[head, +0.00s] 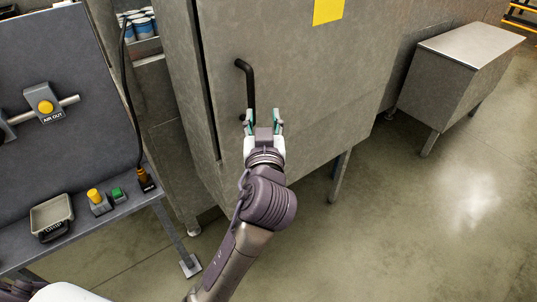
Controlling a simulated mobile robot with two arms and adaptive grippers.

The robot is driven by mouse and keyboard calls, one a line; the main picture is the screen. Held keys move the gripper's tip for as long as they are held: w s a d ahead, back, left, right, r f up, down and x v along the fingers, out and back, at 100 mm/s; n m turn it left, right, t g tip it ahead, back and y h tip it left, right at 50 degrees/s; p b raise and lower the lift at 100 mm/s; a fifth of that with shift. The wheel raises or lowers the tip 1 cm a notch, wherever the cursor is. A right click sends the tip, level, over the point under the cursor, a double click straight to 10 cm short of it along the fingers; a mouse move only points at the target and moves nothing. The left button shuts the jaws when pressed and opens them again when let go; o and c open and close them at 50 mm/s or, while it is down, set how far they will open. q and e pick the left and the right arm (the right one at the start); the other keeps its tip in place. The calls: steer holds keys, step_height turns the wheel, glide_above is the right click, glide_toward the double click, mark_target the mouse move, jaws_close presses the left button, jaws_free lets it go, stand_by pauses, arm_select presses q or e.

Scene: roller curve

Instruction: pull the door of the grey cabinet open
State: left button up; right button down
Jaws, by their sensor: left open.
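The grey cabinet (300,75) stands in the middle of the head view, and its door front faces me. A dark bar handle (250,82) runs upright near the door's left edge, and its lower end is partly hidden by my gripper. A dark gap shows along the left edge of the door. My right gripper is not in view.
A dark panel with a yellow knob (46,107), a small tray (52,215) and yellow and green buttons stands at left. A black cable hangs beside it. Blue-and-white cans (140,25) sit on a shelf behind. A grey metal table (455,75) stands at right. The floor at right is clear.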

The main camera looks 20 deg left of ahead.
arm_select(q)
steer(key=d+b+v, duration=0.1)
steer(key=b+v, duration=0.1)
steer(key=v, duration=0.8)
steer(key=shift+s, duration=0.25)
stand_by(0.4)
steer(key=shift+d, duration=0.1)
steer(key=shift+b, duration=0.35)
